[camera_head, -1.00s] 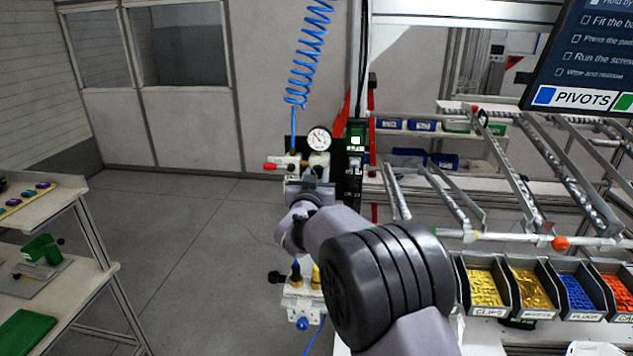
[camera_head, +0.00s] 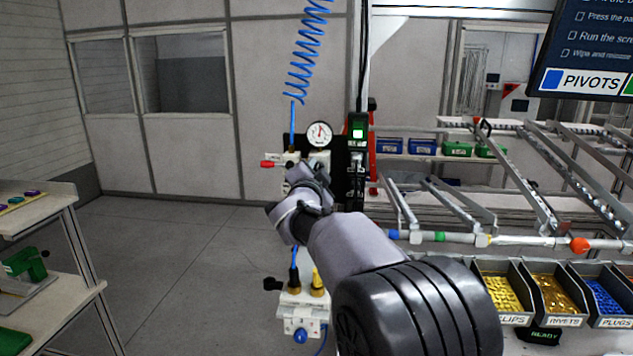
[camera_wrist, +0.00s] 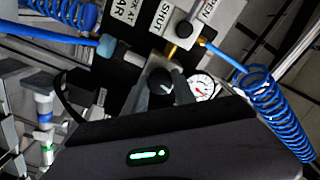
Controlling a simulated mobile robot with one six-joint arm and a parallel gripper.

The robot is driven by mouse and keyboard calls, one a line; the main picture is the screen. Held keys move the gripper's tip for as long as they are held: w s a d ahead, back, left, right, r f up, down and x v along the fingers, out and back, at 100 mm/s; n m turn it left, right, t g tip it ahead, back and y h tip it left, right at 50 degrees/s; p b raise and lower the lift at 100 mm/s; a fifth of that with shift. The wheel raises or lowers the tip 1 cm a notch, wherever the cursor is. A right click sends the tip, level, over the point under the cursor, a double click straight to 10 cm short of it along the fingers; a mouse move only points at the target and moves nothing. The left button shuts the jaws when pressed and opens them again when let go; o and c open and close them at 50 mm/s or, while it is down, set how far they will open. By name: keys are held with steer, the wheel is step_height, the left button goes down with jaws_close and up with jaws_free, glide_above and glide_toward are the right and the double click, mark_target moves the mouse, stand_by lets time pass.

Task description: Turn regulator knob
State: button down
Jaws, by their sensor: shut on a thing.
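The regulator's dark round knob (camera_wrist: 160,82) shows in the wrist view between the fingers of my gripper (camera_wrist: 163,88), which is shut on it. In the head view my gripper (camera_head: 308,174) covers the knob, just below the pressure gauge. The gauge (camera_head: 319,134) has a white dial and a red needle pointing roughly up; it also shows in the wrist view (camera_wrist: 203,88), close beside the fingers. A red-handled valve (camera_head: 270,163) sits left of the regulator. In the wrist view a white label reading SHUT (camera_wrist: 159,16) is above the knob.
A blue coiled hose (camera_head: 306,60) hangs above the regulator. A white fitting block (camera_head: 302,312) with hoses is below. Part bins (camera_head: 549,298) and roller rails stand right. A shelf cart (camera_head: 50,255) stands left, with open floor between.

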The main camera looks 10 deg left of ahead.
steer(key=shift+m+b, duration=0.8)
steer(key=shift+m, duration=0.8)
steer(key=c, duration=1)
jaws_free()
steer(key=s, duration=0.5)
steer(key=s+b, duration=0.1)
steer(key=s, duration=0.5)
steer(key=s+b, duration=0.1)
steer(key=s, duration=0.5)
steer(key=shift+s+a, duration=0.25)
